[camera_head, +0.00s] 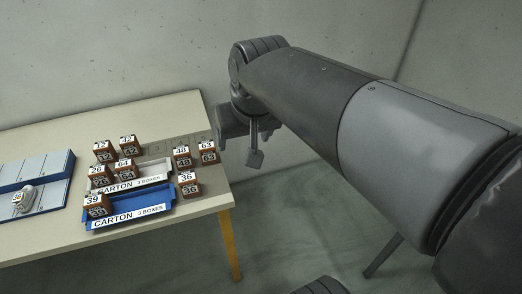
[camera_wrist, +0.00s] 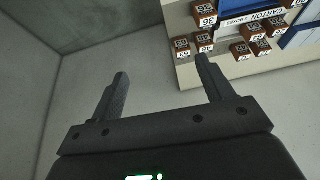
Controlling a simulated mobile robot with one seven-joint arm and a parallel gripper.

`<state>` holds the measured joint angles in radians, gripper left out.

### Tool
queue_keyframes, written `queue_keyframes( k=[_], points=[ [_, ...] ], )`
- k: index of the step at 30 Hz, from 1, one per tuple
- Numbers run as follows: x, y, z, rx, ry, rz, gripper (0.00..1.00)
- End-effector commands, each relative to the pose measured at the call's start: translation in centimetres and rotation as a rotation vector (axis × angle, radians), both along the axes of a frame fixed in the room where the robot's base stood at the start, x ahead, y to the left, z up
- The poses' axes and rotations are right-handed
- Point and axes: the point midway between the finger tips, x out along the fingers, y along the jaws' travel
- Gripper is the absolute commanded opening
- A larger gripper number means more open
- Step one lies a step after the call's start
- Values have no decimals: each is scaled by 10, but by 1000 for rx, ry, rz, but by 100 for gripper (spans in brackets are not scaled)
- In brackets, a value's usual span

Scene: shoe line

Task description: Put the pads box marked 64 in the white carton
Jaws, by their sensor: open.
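The brown pads box marked 64 (camera_head: 125,171) stands on the table at the back left of the white carton (camera_head: 157,170). I cannot tell whether it is inside the carton or just behind its rim. In the wrist view it seems to be the small brown box (camera_wrist: 253,33) beside the carton. The white carton has a "CARTON 3 BOXES" label on its front; its right part looks empty. My gripper (camera_head: 238,145) is open and empty, off the table's right end and above the floor. Its two fingers (camera_wrist: 161,66) are wide apart in the wrist view.
A blue carton (camera_head: 132,212) lies in front of the white one. Other numbered brown boxes stand around: 42 (camera_head: 128,145), 26 (camera_head: 98,176), 39 (camera_head: 96,206), 48 (camera_head: 182,156), 63 (camera_head: 208,153), 36 (camera_head: 190,186). A blue-edged tray (camera_head: 50,190) lies at the left. Walls stand behind.

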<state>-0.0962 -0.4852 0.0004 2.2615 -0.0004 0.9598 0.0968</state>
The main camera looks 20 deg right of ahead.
Motion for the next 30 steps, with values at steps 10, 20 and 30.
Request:
queue_keyframes(
  k=[10, 20, 30],
  points=[
    [-73, -29, -34, -33, -82, -10, 73],
    [-78, -31, -38, -38, -88, -9, 73],
    [-78, -31, -38, -37, -88, -10, 73]
  ],
)
